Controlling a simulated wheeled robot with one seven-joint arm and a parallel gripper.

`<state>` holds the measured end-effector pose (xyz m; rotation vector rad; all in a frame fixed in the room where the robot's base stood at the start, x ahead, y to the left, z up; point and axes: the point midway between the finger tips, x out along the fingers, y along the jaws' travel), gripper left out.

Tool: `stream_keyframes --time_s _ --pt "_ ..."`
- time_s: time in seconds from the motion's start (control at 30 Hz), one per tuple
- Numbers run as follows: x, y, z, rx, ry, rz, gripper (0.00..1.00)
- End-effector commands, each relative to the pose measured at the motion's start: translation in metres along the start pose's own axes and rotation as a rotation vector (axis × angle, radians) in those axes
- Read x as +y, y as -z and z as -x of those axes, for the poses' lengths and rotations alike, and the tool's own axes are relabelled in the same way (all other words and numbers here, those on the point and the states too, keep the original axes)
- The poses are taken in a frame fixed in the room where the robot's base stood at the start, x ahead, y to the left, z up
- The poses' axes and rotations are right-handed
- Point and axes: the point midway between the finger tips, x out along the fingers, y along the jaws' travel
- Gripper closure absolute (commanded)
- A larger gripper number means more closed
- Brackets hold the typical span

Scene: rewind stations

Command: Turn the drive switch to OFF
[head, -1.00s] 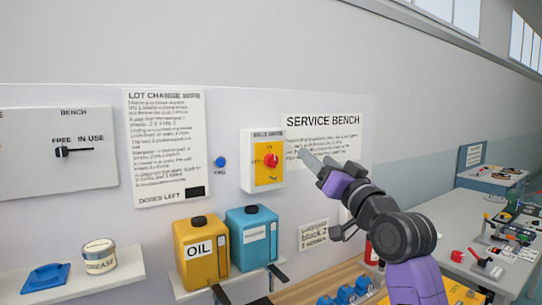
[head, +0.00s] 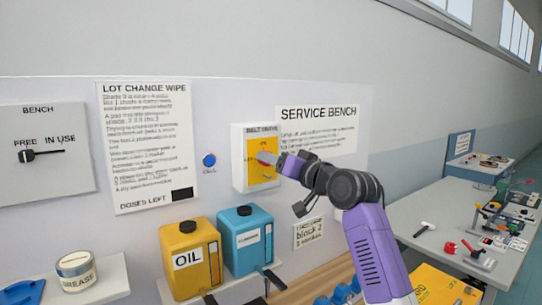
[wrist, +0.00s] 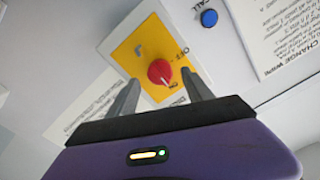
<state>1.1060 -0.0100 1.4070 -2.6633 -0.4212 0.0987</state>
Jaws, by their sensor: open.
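The drive switch is a red knob (wrist: 160,72) on a yellow plate (wrist: 143,45), in a white wall box (head: 238,165) labelled BELT DRIVE. In the wrist view the white mark on the knob points toward the ON label; the OFF label (wrist: 183,52) is at the plate's right side. My gripper (wrist: 160,77) is open, with one finger to each side of the knob in the picture. I cannot tell whether the fingers touch it or reach its depth. In the head view my gripper (head: 271,157) is in front of the box and mostly covers the knob.
A blue call button (head: 209,160) is on the wall left of the box. Below stand a yellow oil can (head: 190,262) and a blue can (head: 248,245). A SERVICE BENCH sign (head: 320,130) is right of the box. A grey table (head: 440,205) with tools stands at the right.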

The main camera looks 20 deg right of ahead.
Motion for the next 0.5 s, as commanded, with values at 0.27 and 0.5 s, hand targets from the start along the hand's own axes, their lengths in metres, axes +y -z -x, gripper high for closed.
stream_keyframes --time_s 0.27,0.5 --pt "-0.001 0.001 -0.022 0.0 0.001 0.001 0.41" --pt "-0.001 0.0 -0.024 0.002 0.001 0.001 0.41"
